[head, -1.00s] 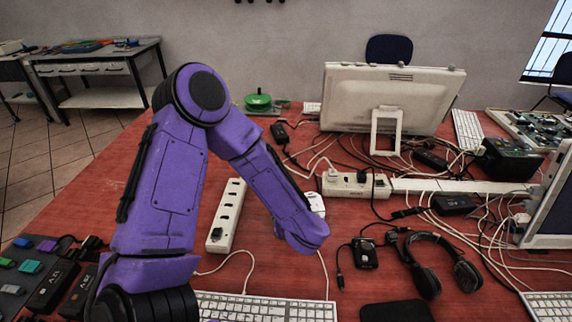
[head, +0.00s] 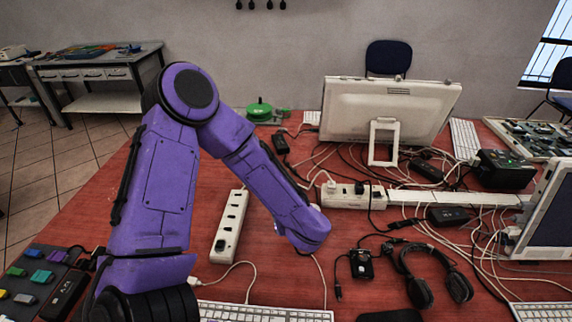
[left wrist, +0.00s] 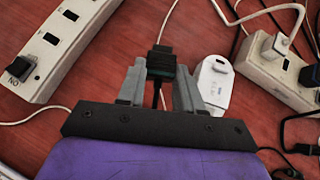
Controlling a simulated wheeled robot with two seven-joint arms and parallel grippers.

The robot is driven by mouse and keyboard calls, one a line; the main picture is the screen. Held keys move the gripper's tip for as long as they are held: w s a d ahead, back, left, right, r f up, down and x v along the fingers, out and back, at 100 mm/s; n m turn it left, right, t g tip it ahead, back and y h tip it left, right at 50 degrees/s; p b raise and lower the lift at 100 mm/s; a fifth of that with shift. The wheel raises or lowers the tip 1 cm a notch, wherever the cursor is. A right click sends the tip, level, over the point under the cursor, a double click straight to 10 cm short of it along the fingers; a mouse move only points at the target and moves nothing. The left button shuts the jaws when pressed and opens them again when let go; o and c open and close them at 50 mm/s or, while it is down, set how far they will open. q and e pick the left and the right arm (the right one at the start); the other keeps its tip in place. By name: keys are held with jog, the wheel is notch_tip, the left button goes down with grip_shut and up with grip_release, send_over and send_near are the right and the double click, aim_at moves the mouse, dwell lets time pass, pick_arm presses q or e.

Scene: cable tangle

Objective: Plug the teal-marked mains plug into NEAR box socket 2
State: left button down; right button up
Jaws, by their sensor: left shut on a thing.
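My left gripper (left wrist: 158,86) is shut on a dark plug (left wrist: 160,60) in the left wrist view. In the head view my purple left forearm hides the gripper and plug. A white power strip (head: 231,226) lies left of the forearm in the head view. In the left wrist view this strip (left wrist: 62,32) shows dark sockets and a black switch, left of the gripper and apart from it. No socket number is readable. My right gripper is not in view.
A white oval device (left wrist: 214,84) lies just right of the gripper. A second power strip (head: 346,194), with plugs in it, lies farther right among tangled cables. A keyboard (head: 265,311) and headphones (head: 430,275) lie in front.

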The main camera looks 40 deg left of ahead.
pick_arm(q)
jog(key=shift+r, duration=0.3)
